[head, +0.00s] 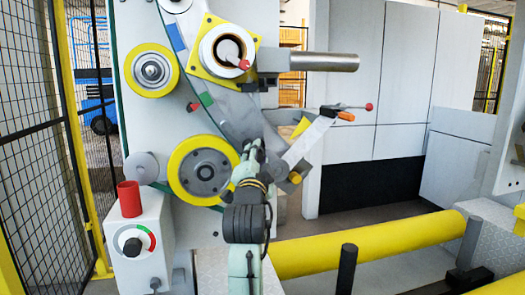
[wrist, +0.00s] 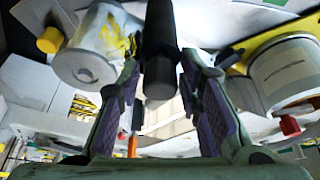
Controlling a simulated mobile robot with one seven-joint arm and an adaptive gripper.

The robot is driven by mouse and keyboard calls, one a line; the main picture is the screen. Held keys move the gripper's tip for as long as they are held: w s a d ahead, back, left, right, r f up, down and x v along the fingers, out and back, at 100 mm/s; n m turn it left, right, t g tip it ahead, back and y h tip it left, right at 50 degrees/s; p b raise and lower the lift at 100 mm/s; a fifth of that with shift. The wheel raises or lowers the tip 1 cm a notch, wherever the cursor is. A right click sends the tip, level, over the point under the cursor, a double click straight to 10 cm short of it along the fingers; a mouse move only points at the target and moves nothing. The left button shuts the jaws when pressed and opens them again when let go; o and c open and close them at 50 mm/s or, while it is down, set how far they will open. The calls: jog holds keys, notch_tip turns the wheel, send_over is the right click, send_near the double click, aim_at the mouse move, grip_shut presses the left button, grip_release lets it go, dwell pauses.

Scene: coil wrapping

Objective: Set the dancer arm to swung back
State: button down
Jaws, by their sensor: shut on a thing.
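My gripper (wrist: 162,82) is shut on a dark round bar (wrist: 160,45), which stands between its purple-padded fingers in the wrist view. The bar seems to be the handle of the dancer arm, but its link to the arm is hidden. In the head view my gripper (head: 252,155) is in front of the machine panel, just right of the large yellow-rimmed roller (head: 203,170). My own arm covers the fingers and the held bar there. A pale slanted arm (head: 307,143) reaches up to the right from beside the gripper.
A red-knobbed lever with an orange part (head: 346,116) is at the pale arm's upper end. A bare metal shaft (head: 325,62) sticks out above. A control box (head: 140,240) with a red cup-like top stands lower left. A yellow rail (head: 375,245) crosses the lower right.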

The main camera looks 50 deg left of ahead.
jog(key=s+a+f+m+g+h, duration=0.2)
jog(key=s+m, duration=0.3)
jog(key=m, duration=0.4)
jog(key=shift+s+a+f+h+b, duration=0.35)
jog(key=shift+a+f+h, duration=0.15)
jog(key=shift+h, duration=0.1)
jog(key=shift+m, duration=0.3)
jog(key=c, duration=1.4)
grip_release()
jog(key=shift+o, duration=0.2)
jog(key=v, duration=1.2)
jog(key=shift+r, duration=0.1)
